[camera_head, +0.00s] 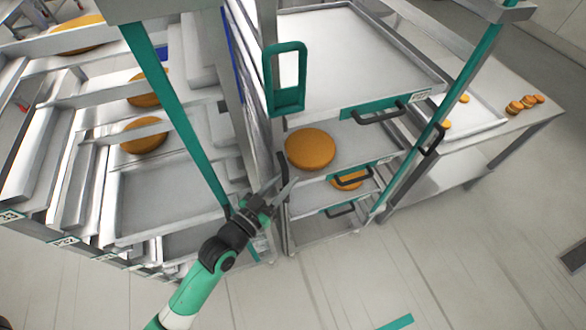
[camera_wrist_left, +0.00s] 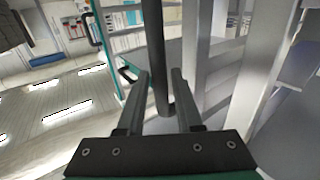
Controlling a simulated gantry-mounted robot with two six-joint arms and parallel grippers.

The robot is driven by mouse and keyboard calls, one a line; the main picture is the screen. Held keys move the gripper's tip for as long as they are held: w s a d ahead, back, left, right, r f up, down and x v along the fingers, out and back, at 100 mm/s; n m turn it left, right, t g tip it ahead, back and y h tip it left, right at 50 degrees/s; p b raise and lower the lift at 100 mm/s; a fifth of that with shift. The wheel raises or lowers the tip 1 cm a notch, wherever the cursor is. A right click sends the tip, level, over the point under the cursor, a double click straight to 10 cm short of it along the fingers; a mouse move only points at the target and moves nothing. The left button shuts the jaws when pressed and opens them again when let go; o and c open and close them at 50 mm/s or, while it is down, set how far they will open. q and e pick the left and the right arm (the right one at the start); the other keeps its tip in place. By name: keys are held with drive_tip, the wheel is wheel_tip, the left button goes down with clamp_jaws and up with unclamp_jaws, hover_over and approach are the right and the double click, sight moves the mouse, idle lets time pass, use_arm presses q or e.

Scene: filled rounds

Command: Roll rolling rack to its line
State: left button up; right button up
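The rolling rack (camera_head: 347,110) stands in the middle of the head view, with metal trays, teal posts and dark handles. Orange rounds (camera_head: 310,149) lie on its lower trays. My left gripper (camera_head: 284,187) is at the rack's left front edge, beside a dark upright handle (camera_head: 281,160). In the left wrist view the dark bar (camera_wrist_left: 157,50) stands between the open fingers (camera_wrist_left: 161,78); a gap shows on the right finger's side. A teal strip (camera_head: 397,322) lies on the floor at the bottom; I cannot tell if it is the rack's line. My right gripper is not in view.
Another rack of trays (camera_head: 160,195) with orange rounds stands close on the left. A steel table (camera_head: 520,125) with small rounds and a tray is on the right. The floor (camera_head: 340,285) in front is clear. A dark floor grate (camera_head: 573,257) lies at the right.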

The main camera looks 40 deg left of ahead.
use_arm(q)
drive_tip(key=w, duration=0.3)
drive_tip(key=shift+w+a, duration=0.25)
drive_tip(key=shift+w, duration=0.05)
clamp_jaws()
idle(1.2)
